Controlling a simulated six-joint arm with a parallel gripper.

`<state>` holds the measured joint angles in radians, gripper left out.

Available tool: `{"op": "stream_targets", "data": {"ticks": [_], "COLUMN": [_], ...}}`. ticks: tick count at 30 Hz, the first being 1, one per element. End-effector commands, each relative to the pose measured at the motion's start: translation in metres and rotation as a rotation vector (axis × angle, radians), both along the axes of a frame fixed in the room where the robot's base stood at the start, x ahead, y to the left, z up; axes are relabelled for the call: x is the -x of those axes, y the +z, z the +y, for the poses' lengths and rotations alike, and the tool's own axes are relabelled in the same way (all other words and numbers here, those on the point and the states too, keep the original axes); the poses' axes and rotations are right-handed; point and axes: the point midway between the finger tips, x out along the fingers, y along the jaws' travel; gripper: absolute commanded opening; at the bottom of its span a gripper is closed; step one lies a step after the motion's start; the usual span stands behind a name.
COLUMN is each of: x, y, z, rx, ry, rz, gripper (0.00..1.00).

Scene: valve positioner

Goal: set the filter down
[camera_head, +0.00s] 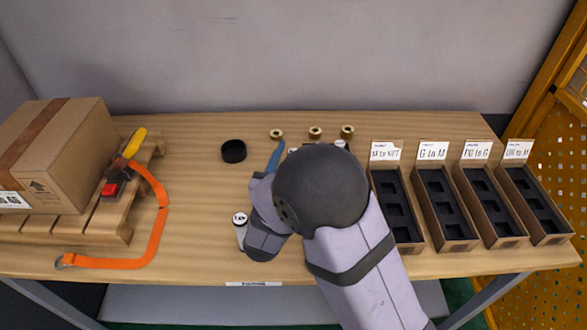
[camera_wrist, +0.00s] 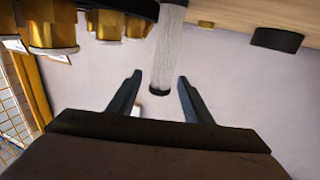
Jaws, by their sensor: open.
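In the wrist view, a pale grey cylinder with a dark end, which looks like the filter (camera_wrist: 170,45), comes down from the top edge. Its dark end lies near the gap between the fingers, with visible space on both sides. My gripper (camera_wrist: 160,78) is open, and its two dark fingers do not touch the cylinder. In the head view, one blue finger of my gripper (camera_head: 275,157) shows beside the dark round wrist. My arm hides most of what lies there, and I cannot tell what supports the cylinder.
A small white-topped cylinder (camera_head: 240,220) stands left of my wrist. A black cap (camera_head: 233,151) and brass fittings (camera_head: 315,132) lie behind. Labelled boxes (camera_head: 446,244) stand right. A carton (camera_head: 65,150), pallet (camera_head: 95,230) and orange strap (camera_head: 150,240) are left. The table's left-centre (camera_head: 195,205) is clear.

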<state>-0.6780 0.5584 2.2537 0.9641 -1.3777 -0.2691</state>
Motion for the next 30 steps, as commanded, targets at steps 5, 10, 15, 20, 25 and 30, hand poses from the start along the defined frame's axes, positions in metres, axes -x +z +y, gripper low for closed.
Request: {"op": "stream_targets", "data": {"ticks": [5, 10, 15, 20, 25, 30], "x": [0.0, 0.0, 0.0, 0.0, 0.0, 0.0], "y": [0.0, 0.0, 0.0, 0.002, 0.012, 0.035], "z": [0.0, 0.0, 0.0, 0.0, 0.0, 0.0], "rx": [0.0, 0.0, 0.0, -0.001, -0.002, -0.005], "ry": [0.0, 0.0, 0.0, 0.0, 0.0, 0.0], "rz": [0.0, 0.0, -0.001, -0.001, -0.004, -0.006], "gripper": [0.46, 0.05, 0.0, 0.0, 0.0, 0.0]}}
